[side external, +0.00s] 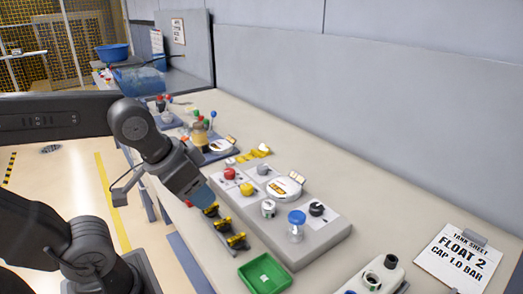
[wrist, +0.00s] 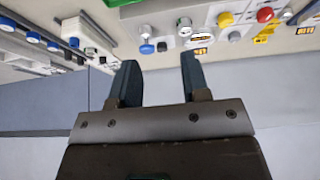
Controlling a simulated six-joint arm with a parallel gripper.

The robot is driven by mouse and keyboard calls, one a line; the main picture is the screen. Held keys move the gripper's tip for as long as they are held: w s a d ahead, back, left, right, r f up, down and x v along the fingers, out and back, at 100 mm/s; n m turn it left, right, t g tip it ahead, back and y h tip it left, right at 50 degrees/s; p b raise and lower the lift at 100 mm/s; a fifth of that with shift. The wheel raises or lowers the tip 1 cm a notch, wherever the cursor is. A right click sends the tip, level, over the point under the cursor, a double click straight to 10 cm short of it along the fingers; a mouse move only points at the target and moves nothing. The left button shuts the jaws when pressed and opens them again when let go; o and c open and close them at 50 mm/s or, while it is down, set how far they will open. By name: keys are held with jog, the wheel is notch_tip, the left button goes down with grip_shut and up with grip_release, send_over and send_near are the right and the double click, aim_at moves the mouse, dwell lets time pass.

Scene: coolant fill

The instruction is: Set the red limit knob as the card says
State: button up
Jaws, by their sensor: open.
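The red limit knob (side external: 229,173) sits on the far left part of the grey panel (side external: 322,246). It also shows at the upper right of the wrist view (wrist: 265,15). Its setting is too small to read. The card (side external: 460,256), a tank sheet at the right, reads "FLOAT 2" and "CAP 1.0 BAR". My gripper (side external: 203,197) is above the front edge of the bench, close to the red knob in the side picture but apart from it. In the wrist view its two fingers (wrist: 159,75) are spread with nothing between them.
A yellow knob (side external: 247,188), a round gauge (side external: 287,186), a white knob (side external: 268,208), a blue knob (side external: 297,217) and a black knob (side external: 317,209) share the panel. Brass valves (side external: 237,241) line its front. A green tray (side external: 265,273) stands nearer. The back wall bounds the bench.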

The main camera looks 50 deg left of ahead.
jog(key=shift+o, duration=0.4)
jog(key=shift+o, duration=0.9)
jog(key=shift+w+a+r, duration=0.15)
jog(key=shift+w+r, duration=0.05)
jog(key=shift+w, duration=0.05)
jog(key=shift+o, duration=0.8)
jog(key=w+a+r+m+g, duration=0.1)
jog(key=w+a+r+m, duration=0.1)
jog(key=w+a, duration=0.2)
jog(key=shift+w+m+g+y, duration=0.3)
jog(key=shift+w+m, duration=0.1)
jog(key=shift+w, duration=0.75)
jog(key=m+g, duration=0.4)
jog(key=m, duration=0.4)
send_over(229, 171)
notch_tip(229, 171, down, 6)
notch_tip(229, 171, down, 13)
jog(key=shift+w+a+f, duration=0.1)
jog(key=shift+c, duration=0.2)
jog(key=c, duration=0.9)
